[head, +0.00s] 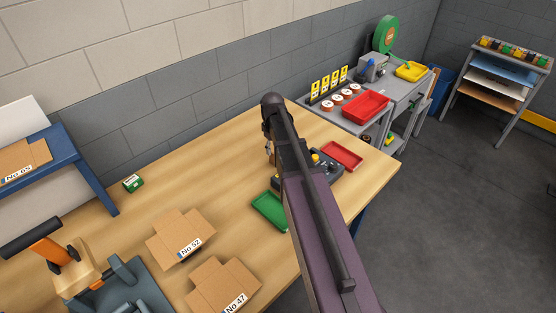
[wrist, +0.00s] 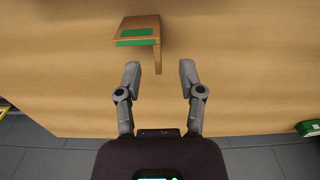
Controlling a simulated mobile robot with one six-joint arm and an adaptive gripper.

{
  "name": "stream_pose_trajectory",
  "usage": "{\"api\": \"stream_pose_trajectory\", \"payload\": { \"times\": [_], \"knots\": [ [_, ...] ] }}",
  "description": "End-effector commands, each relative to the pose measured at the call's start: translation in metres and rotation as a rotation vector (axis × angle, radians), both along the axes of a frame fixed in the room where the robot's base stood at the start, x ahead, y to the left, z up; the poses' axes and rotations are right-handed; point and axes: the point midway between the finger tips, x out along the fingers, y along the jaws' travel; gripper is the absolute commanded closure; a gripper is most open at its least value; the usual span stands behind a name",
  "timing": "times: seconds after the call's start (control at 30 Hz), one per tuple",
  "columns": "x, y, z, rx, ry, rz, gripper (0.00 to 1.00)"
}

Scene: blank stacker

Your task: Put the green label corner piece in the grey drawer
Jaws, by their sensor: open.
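The green label corner piece (wrist: 140,38) is a brown, board-like angled piece with green patches on it. In the wrist view it lies on the wooden table, just beyond my fingertips and left of the middle. My gripper (wrist: 159,72) is open, with nothing between its two fingers. The fingers are apart from the piece. In the head view my own arm covers most of the area around my gripper, and I cannot make out the piece there.
Flat cardboard blanks (head: 181,238) and a green tray (head: 270,210) lie on the wooden table (head: 125,225). A red tray (head: 341,155) is right of my arm.

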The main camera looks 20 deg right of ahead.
Motion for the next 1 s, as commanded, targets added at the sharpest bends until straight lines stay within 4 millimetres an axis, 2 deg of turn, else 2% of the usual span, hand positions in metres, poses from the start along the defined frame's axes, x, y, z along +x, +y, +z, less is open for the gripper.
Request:
{"api": "stream_pose_trajectory", "payload": {
  "times": [0.27, 0.8, 1.0],
  "knots": [
    [0.0, -0.001, -0.007, 0.0, 0.0, -0.001, 0.5],
    [0.001, -0.003, -0.046, 0.0, 0.0, -0.001, 0.5],
    [0.001, -0.003, -0.052, 0.0, 0.0, -0.002, 0.5]
  ]
}}
